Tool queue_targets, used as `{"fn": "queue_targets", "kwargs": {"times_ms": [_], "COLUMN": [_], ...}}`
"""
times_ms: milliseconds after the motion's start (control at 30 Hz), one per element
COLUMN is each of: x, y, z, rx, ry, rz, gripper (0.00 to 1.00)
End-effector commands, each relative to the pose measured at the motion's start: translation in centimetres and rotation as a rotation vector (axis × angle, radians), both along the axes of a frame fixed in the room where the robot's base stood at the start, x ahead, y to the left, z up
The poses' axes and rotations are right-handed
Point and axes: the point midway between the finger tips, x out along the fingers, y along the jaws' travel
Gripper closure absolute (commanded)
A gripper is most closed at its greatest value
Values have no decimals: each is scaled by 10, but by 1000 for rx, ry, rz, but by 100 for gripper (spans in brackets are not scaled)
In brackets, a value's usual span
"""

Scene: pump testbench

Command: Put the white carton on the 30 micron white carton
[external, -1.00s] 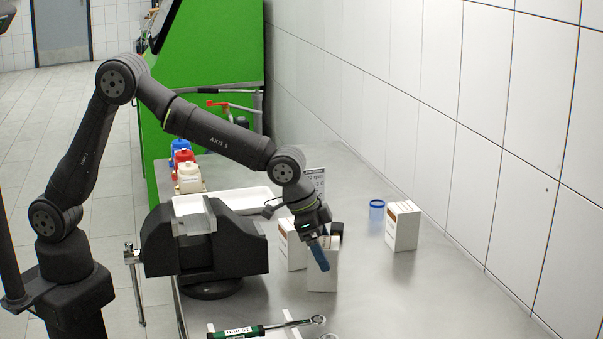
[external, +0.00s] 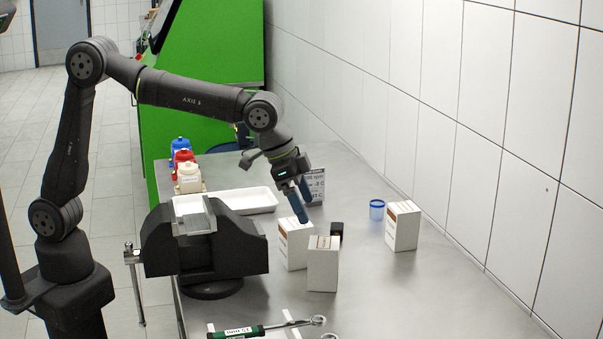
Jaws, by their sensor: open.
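Three white cartons with brown print stand upright on the steel table. The front carton (external: 323,265) stands nearest the camera. A second carton (external: 293,246) is just behind it to the left, partly overlapped by it. A third carton (external: 402,228) stands apart on the right. I cannot read the labels, so I cannot tell which is the 30 micron one. No carton is on top of another. My gripper (external: 301,208), with blue fingers, is open and empty. Its fingertips appear just above or behind the top of the second carton; the exact gap is unclear.
A black object (external: 337,230) is behind the front carton. A blue-rimmed cup (external: 377,210) is left of the third carton. A black vise (external: 205,245), a white tray (external: 248,201), a small sign (external: 315,186) and a torque wrench (external: 265,328) are nearby. The table's right side is mostly clear.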

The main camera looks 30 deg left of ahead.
Motion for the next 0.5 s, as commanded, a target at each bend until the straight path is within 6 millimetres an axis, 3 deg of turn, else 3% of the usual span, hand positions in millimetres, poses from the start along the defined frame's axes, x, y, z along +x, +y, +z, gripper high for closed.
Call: {"fn": "queue_targets", "kwargs": {"times_ms": [500], "x": [-1], "y": [-2], "z": [-1], "rx": [18], "ry": [-15], "rz": [-25], "gripper": [15]}}
